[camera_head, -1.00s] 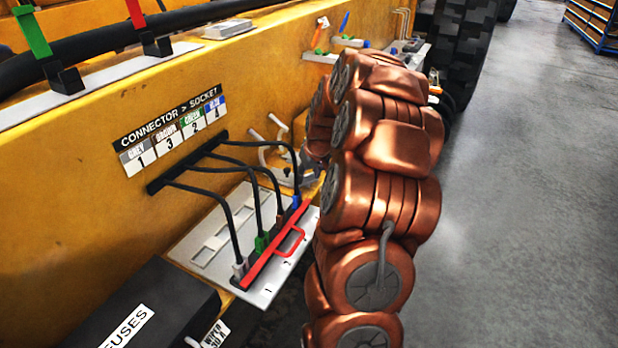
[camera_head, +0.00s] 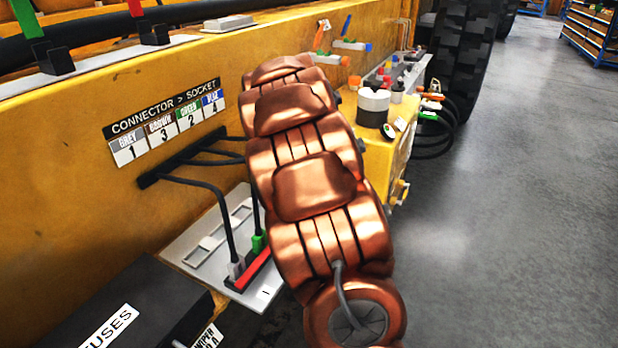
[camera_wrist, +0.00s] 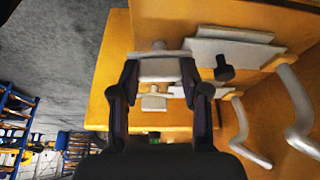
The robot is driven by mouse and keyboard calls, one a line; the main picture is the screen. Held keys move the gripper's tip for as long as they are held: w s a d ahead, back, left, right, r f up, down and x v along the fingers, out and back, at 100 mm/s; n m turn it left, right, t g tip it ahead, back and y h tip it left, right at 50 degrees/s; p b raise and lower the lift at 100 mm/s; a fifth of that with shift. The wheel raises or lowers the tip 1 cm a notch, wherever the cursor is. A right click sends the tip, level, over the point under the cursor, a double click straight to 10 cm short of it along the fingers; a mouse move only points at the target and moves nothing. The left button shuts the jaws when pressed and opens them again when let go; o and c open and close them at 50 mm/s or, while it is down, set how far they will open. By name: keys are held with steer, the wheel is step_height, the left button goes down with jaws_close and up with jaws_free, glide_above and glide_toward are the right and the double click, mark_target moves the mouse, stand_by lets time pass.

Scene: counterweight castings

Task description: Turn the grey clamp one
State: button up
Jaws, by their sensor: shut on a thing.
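In the wrist view my gripper (camera_wrist: 160,72) has its two dark fingers on either side of a light grey block-like part, the grey clamp (camera_wrist: 160,67). The fingers are closed on it from left and right. It sits in front of a yellow-orange surface, with a grey plate (camera_wrist: 230,48) beside it on the right. A small black knob (camera_wrist: 224,70) stands on that plate's near side. In the head view my copper-coloured arm hides the gripper and the clamp.
Bent pale grey rods (camera_wrist: 290,105) stand close on the right in the wrist view. In the head view, a connector panel (camera_head: 205,247) with black cables and a black fuse box (camera_head: 150,300) lie left of my arm.

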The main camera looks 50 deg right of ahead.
steer(key=shift+m, duration=0.6)
steer(key=o, duration=1.1)
steer(key=shift+o, duration=0.2)
steer(key=shift+r, duration=0.1)
steer(key=v, duration=1.2)
steer(key=shift+w, duration=0.25)
steer(key=shift+a+g, duration=0.15)
steer(key=shift+g, duration=0.15)
